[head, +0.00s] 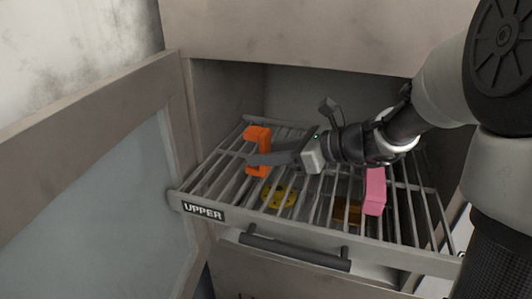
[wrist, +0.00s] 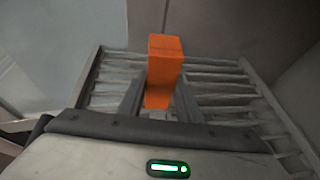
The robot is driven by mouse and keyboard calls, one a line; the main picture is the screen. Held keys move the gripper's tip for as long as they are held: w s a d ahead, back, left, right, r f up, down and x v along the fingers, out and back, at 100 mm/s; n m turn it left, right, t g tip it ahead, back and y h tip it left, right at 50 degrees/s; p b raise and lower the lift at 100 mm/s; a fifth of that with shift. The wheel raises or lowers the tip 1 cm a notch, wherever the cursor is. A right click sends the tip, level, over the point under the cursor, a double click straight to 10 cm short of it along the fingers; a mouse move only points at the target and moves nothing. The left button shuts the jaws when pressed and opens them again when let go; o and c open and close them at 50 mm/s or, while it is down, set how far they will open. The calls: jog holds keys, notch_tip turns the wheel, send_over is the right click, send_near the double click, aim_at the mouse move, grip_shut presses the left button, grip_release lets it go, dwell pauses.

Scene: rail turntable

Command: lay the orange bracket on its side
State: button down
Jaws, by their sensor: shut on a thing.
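The orange bracket (head: 256,134) is at the left part of the upper wire rack (head: 203,211) in the head view. Its top and bottom ends show to either side of my gripper's fingers, which cross its middle. My gripper (head: 262,158) reaches in from the right and is shut on the bracket. In the wrist view the bracket (wrist: 165,62) stands up between the two fingers (wrist: 158,98), its far end rising beyond them. I cannot tell whether its lower end touches the rack bars.
A pink block (head: 375,190) stands on the rack at the right. A yellow item (head: 279,195) and a brown-amber item (head: 347,211) show below the bars. An open cabinet door (head: 95,200) bounds the left. A dark handle (head: 294,249) is at the front.

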jog(key=shift+f+b, duration=0.35)
jog(key=shift+f, duration=0.1)
dwell(0.3)
jog(key=c, duration=1.2)
grip_release()
jog(key=p+v, duration=0.2)
jog(key=v, duration=1.5)
jog(key=shift+d, duration=0.25)
jog(key=shift+s, duration=0.1)
